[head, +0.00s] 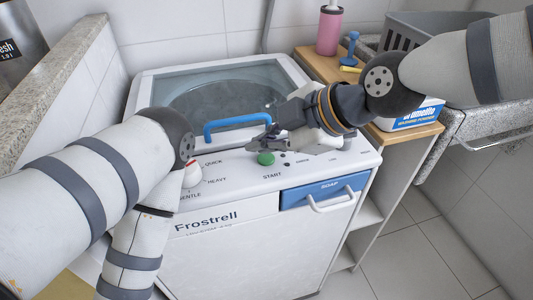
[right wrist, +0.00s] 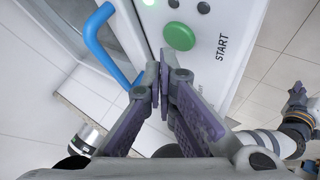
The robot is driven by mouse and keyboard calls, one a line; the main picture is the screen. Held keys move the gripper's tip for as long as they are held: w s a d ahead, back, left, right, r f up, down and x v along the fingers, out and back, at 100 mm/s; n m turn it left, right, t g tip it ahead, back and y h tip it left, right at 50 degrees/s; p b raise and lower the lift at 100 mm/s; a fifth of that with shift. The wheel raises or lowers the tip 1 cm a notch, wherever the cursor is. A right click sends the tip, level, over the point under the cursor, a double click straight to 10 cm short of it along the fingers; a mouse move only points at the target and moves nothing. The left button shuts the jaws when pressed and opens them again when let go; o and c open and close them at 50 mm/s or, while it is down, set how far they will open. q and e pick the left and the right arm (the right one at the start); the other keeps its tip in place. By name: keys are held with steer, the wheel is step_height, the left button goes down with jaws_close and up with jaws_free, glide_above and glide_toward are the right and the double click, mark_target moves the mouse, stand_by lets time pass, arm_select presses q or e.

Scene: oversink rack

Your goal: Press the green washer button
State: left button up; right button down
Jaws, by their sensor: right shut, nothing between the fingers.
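The round green button (head: 266,158) is on the white washer's (head: 225,255) front panel, above the word START. It also shows in the right wrist view (right wrist: 180,36), beyond my fingertips. My right gripper (head: 258,146) is shut and empty, close to the button and just behind it in the head view. In the right wrist view its fingertips (right wrist: 158,80) are together, and a gap shows between them and the button. My left gripper (right wrist: 296,95) shows small at the right edge of the right wrist view; its fingers are too unclear to read.
A blue lid handle (head: 236,124) stands close behind the button. A red-and-white dial (head: 192,174) is left on the panel, and a blue SOAP drawer (head: 323,190) is below right. A wooden shelf (head: 318,66) with a pink bottle (head: 328,30) stands at right.

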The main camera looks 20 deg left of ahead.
mark_target(265, 161)
arm_select(q)
steer(key=shift+w+r+t+p, duration=0.4)
steer(key=shift+w+r+p, duration=0.55)
steer(key=shift+w+r, duration=0.15)
arm_select(e)
step_height(265, 161, up, 6)
steer(key=shift+f, duration=0.1)
arm_select(q)
steer(key=shift+d, duration=0.1)
